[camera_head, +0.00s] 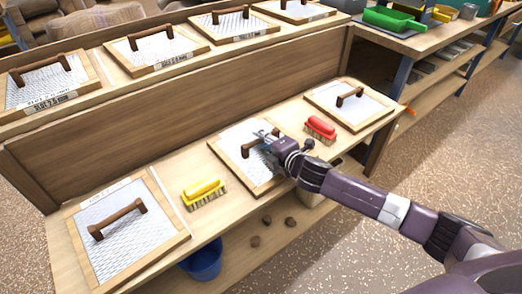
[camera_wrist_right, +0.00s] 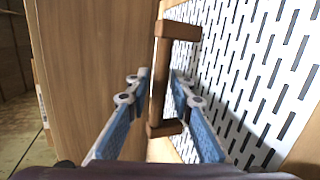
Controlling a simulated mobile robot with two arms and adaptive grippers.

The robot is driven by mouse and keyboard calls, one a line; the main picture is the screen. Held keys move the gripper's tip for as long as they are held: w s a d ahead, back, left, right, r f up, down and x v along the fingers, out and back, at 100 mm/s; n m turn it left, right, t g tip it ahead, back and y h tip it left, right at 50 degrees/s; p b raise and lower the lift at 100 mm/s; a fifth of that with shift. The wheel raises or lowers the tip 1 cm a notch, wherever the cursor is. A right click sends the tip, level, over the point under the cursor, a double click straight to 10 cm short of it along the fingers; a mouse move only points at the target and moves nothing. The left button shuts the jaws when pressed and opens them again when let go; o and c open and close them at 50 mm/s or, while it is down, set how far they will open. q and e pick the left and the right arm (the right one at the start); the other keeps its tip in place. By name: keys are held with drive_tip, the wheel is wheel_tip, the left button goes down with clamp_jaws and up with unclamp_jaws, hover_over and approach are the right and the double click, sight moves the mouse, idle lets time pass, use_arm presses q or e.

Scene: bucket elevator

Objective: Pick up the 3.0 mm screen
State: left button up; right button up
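A wood-framed slotted screen (camera_head: 232,141) lies on the middle of the lower bench top; no readable size label shows on it. My right gripper (camera_head: 264,141) is over its wooden handle (camera_head: 247,150). In the right wrist view, the fingers of my right gripper (camera_wrist_right: 162,78) are apart, one on each side of the handle (camera_wrist_right: 160,85), with small gaps. The slotted plate (camera_wrist_right: 265,60) fills the right of that view. Two other screens lie on the bench, one at the left (camera_head: 115,252) and one at the right (camera_head: 375,108). My left gripper is not in view.
A yellow brush (camera_head: 203,190) and a red brush (camera_head: 320,127) flank the middle screen. Several labelled screens lie on the upper shelf (camera_head: 190,85) behind an upright board (camera_head: 150,140). A blue bucket (camera_head: 204,262) stands below the bench.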

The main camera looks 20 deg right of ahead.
clamp_jaws()
drive_tip(key=shift+r, duration=0.15)
